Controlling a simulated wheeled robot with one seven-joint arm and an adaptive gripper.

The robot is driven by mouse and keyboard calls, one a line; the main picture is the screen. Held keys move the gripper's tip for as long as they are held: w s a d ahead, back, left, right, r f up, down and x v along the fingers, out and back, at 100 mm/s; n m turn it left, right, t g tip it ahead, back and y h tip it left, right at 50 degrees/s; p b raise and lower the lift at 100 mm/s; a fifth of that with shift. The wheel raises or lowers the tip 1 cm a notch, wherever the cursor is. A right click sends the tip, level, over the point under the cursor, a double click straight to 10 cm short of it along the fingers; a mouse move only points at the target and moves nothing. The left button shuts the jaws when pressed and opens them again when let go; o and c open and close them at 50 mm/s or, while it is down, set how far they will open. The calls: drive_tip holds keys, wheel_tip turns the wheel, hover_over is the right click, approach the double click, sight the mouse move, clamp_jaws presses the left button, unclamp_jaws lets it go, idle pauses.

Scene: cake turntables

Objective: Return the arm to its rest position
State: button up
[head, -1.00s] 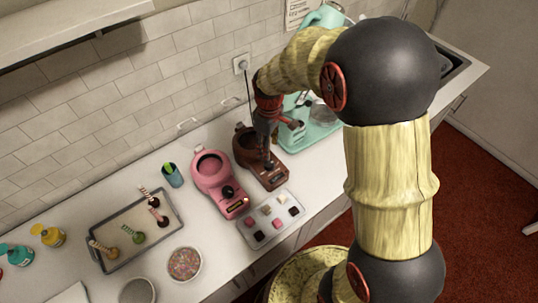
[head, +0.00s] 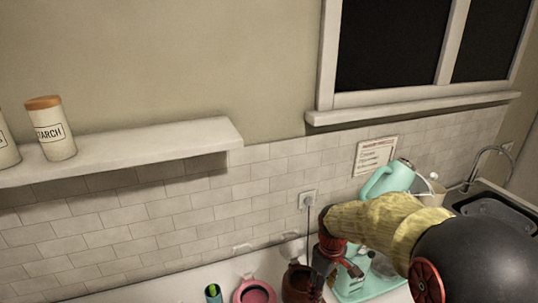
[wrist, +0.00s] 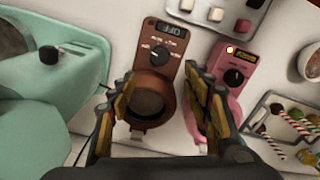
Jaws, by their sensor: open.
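My arm reaches in from the right in the head view, over the counter. My gripper (wrist: 163,95) is open and empty in the wrist view, its two fingers apart on either side of the brown melting pot (wrist: 166,48). The brown pot has a dial and a display that seems to read OFF. The pink melting pot (wrist: 235,78) is beside it, past the right finger, with a lit light and display. In the head view, my gripper (head: 322,275) is above the brown pot (head: 297,284), and its fingertips are hard to make out.
A teal appliance (wrist: 60,85) stands close on the left in the wrist view. A sweets tray (wrist: 215,14) and a rack of cake pops (wrist: 285,125) lie near the pots. A wall shelf (head: 120,152) with jars and a window sill (head: 410,108) are above the counter.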

drive_tip(key=s+r+m+t+b, duration=0.2)
drive_tip(key=s+r+m+b, duration=0.1)
drive_tip(key=s, duration=0.8)
drive_tip(key=s+r+m+t+b, duration=0.3)
drive_tip(key=s+r+b, duration=0.3)
drive_tip(key=s, duration=0.5)
drive_tip(key=shift+r+m+t, duration=0.3)
drive_tip(key=shift+r+m, duration=0.05)
drive_tip(key=shift+m, duration=0.45)
drive_tip(key=shift+c, duration=0.4)
